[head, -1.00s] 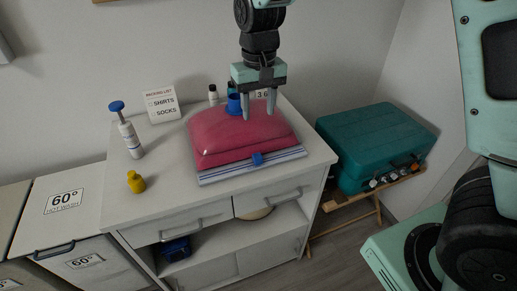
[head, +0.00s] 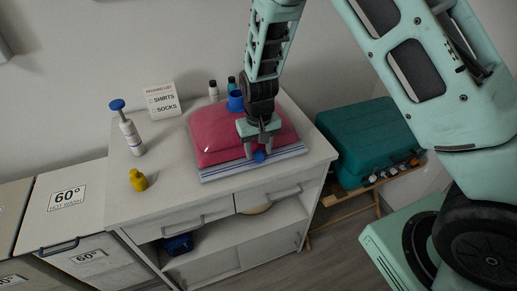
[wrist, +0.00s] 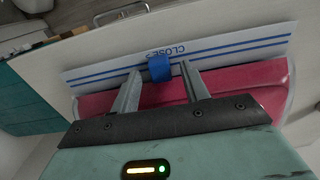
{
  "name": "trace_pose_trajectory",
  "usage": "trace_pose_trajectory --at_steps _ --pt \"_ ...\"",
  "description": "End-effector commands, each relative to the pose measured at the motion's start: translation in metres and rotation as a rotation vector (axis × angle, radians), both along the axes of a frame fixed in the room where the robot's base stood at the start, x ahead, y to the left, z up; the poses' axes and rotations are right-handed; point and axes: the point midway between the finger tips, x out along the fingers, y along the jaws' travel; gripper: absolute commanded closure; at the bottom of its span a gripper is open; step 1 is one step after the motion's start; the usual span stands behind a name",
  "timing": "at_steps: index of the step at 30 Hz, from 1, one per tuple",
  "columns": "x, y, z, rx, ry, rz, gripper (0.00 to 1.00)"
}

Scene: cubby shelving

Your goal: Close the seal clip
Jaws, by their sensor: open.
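The seal clip (head: 259,156) is a small blue piece on the white, blue-striped seal strip (head: 218,173) along the front edge of a pink vacuum bag (head: 215,138). In the wrist view the clip (wrist: 160,68) sits on the strip, near its middle, with "CLOSE" lettering beside it. My gripper (head: 259,153) points down over the front of the bag. Its fingers are open, one on each side of the clip in the wrist view (wrist: 160,84). I cannot tell whether either finger touches the clip. A blue valve or cap (head: 235,101) stands at the bag's back.
A teal suitcase (head: 367,140) lies on a rack at the right. The cabinet's front left top is mostly clear.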

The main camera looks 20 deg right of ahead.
Motion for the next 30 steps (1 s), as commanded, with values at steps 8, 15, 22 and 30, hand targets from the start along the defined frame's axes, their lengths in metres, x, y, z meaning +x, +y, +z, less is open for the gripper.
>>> trace_pose_trajectory --at_steps 8,15,22,30 --pt "0.0 0.0 -0.012 0.0 0.0 0.002 0.55" --pt "0.0 0.0 -0.012 0.0 -0.001 0.002 0.71" --pt "0.0 0.0 -0.011 0.0 -0.001 0.001 1.0" --pt "0.001 -0.049 -0.013 0.001 -0.002 -0.009 1.0"
